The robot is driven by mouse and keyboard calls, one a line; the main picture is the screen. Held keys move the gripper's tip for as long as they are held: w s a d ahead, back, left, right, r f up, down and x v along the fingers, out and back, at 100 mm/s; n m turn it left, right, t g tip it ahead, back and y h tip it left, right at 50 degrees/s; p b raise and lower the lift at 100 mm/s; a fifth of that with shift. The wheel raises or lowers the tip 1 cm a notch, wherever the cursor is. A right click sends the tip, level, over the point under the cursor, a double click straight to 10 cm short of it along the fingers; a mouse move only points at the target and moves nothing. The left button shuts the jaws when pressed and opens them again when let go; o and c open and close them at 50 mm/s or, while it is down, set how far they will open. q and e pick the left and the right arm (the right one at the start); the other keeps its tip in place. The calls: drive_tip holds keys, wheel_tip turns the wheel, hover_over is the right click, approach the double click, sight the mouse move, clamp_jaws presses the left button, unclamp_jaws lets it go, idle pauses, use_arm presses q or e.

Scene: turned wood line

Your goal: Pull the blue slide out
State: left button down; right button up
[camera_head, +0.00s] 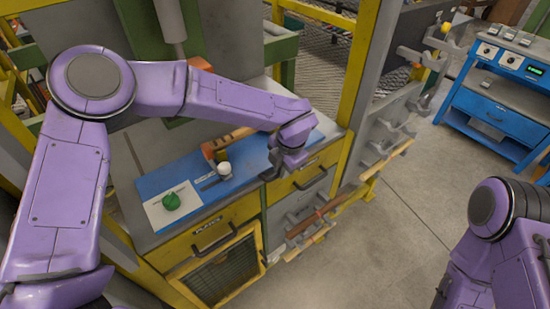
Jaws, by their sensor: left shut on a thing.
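The blue slide (188,173) looks like a flat blue panel on top of the yellow and grey bench. A green knob (171,201) on a white plate and a white round knob (224,169) sit on it. My left arm reaches over the bench from the left. My left gripper (272,171) is at the panel's front edge, toward its right end, and is shut there. The wrist hides most of the jaws and the exact grip point. My right arm shows at the lower right, and its gripper is out of view.
Yellow drawers with dark handles (213,244) are in the bench front below. Grey racks holding turned wood pieces (315,217) stick out at the bench's right. A blue cabinet (494,115) stands at the far right. The grey floor between is clear.

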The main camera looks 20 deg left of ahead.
use_arm(q)
drive_tip(key=s+d, duration=1)
drive_tip(key=d, duration=0.2)
drive_tip(key=shift+d, duration=0.35)
drive_tip(key=c, duration=1.3)
unclamp_jaws()
drive_tip(key=shift+o, duration=0.9)
drive_tip(key=shift+s+d, duration=0.1)
drive_tip(key=shift+d, duration=0.05)
drive_tip(key=shift+r, duration=0.1)
wheel_tip(320, 180, up, 10)
drive_tip(key=s+d+b, duration=0.1)
drive_tip(key=shift+d+r+b, duration=0.15)
drive_tip(key=shift+d+b, duration=0.15)
drive_tip(key=shift+b, duration=0.05)
